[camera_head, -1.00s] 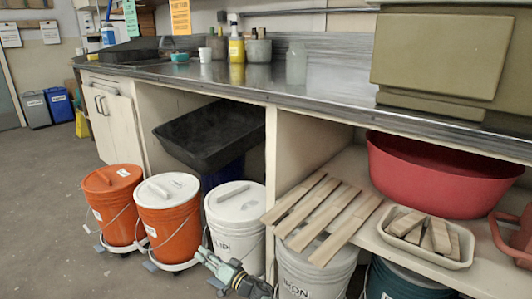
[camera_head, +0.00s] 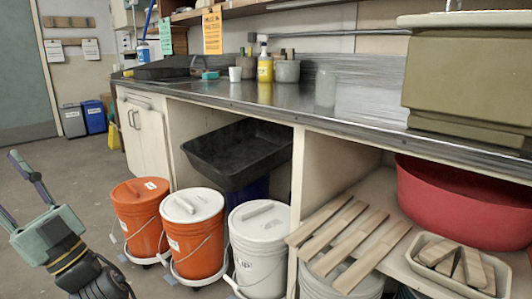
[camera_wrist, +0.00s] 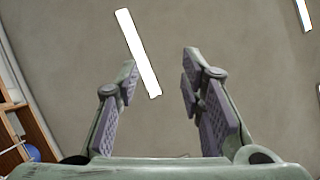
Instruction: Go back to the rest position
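My gripper (camera_head: 9,183) is at the left edge of the head view, raised in front of the open floor and left of the buckets. Its two fingers point up and stand apart, with nothing between them. In the wrist view my gripper (camera_wrist: 160,60) is open and empty against a grey ceiling with bright strip lights. An orange bucket with an orange lid (camera_head: 140,212), an orange bucket with a white lid (camera_head: 195,238) and a white bucket (camera_head: 258,255) stand in a row along the counter. My gripper touches none of them.
The steel counter (camera_head: 290,100) runs along the back. A black tub (camera_head: 238,155) juts out above the buckets. Wooden slats (camera_head: 345,240), a red basin (camera_head: 455,205) and a tray of wood blocks (camera_head: 440,278) are at right. The floor at left (camera_head: 60,170) is clear.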

